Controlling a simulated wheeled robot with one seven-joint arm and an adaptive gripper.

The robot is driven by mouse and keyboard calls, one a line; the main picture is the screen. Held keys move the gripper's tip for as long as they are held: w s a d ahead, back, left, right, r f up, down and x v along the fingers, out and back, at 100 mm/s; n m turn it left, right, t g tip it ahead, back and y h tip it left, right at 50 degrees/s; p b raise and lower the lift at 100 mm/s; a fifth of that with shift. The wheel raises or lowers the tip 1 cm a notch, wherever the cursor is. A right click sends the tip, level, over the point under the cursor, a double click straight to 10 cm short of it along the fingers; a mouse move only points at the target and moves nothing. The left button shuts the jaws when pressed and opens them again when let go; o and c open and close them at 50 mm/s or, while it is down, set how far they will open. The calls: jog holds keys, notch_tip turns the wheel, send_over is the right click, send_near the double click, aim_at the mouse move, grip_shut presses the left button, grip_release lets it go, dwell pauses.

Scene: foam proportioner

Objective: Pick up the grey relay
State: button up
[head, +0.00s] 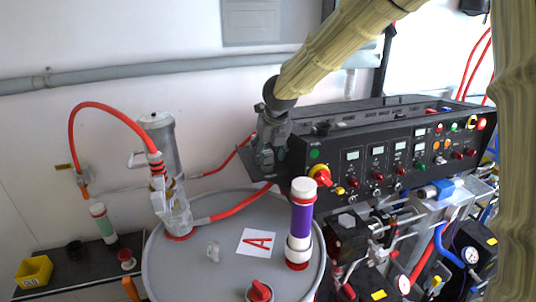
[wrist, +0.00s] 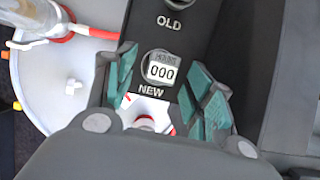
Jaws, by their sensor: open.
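The grey relay (wrist: 161,68) shows in the wrist view as a small block with a pale face reading 000. It sits beside the word NEW on a black holder (wrist: 205,25). My gripper (wrist: 162,82) is open, with one teal-padded finger on each side of the relay in the picture. I cannot tell whether the pads touch it. In the head view my gripper (head: 271,160) is at the left end of the black control console (head: 340,155). The relay cannot be made out there.
A round metal part (wrist: 180,3) is beside OLD. Red hoses (head: 98,108) and a yellow bin (head: 34,270) are at left.

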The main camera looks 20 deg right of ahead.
jog(key=shift+w+d+f, duration=0.1)
jog(key=shift+w+f, duration=0.65)
jog(key=shift+w, duration=0.1)
jog(key=shift+s+r, duration=0.25)
jog(key=shift+s, duration=0.15)
jog(key=c, duration=0.4)
jog(key=shift+s+r, duration=0.1)
jog(key=c, duration=0.7)
